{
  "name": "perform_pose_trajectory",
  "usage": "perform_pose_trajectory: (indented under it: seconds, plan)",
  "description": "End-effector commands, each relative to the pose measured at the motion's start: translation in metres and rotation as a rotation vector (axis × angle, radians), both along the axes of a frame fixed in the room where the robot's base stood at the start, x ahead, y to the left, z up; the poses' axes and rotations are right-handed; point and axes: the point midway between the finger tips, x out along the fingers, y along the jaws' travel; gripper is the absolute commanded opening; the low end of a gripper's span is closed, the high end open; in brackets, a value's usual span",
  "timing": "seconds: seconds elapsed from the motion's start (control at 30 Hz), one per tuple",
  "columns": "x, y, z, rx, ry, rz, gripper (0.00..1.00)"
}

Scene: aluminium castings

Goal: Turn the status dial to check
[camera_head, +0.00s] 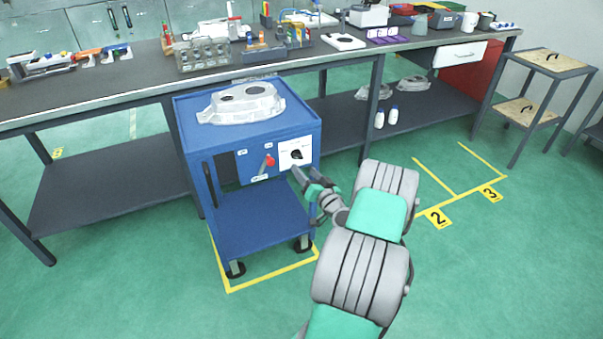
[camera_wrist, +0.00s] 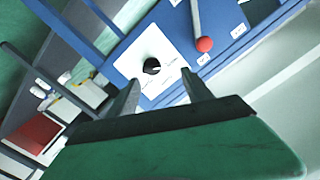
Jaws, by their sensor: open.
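The status dial is a black knob (camera_head: 296,154) on a white plate (camera_head: 287,161) on the front of a blue cart (camera_head: 250,142). In the wrist view the dial (camera_wrist: 152,66) sits on its white plate (camera_wrist: 128,62), with small lettering too blurred to read. My gripper (camera_head: 300,172) is just in front of and below the dial in the head view. In the wrist view the two fingers of my gripper (camera_wrist: 158,84) are spread apart and empty, with the dial beyond and between their tips, apparently not touched.
A red-knobbed lever (camera_head: 269,160) is left of the dial; its red ball (camera_wrist: 204,44) also shows in the wrist view. A grey casting (camera_head: 241,103) lies on the cart's top. A long workbench (camera_head: 100,86) stands behind.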

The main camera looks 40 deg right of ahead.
Motion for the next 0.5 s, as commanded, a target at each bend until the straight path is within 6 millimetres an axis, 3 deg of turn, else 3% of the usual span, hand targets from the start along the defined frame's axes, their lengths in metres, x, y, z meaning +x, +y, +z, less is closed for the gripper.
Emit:
perform_pose_trajectory:
  seconds: [0.07, 0.13, 0.5]
  plan:
    - [-0.008, -0.014, -0.007, 0.010, -0.028, -0.043, 0.58]
    - [-0.004, -0.017, -0.006, 0.011, -0.035, -0.050, 0.58]
    - [0.057, -0.035, -0.005, 0.010, -0.032, -0.046, 0.58]
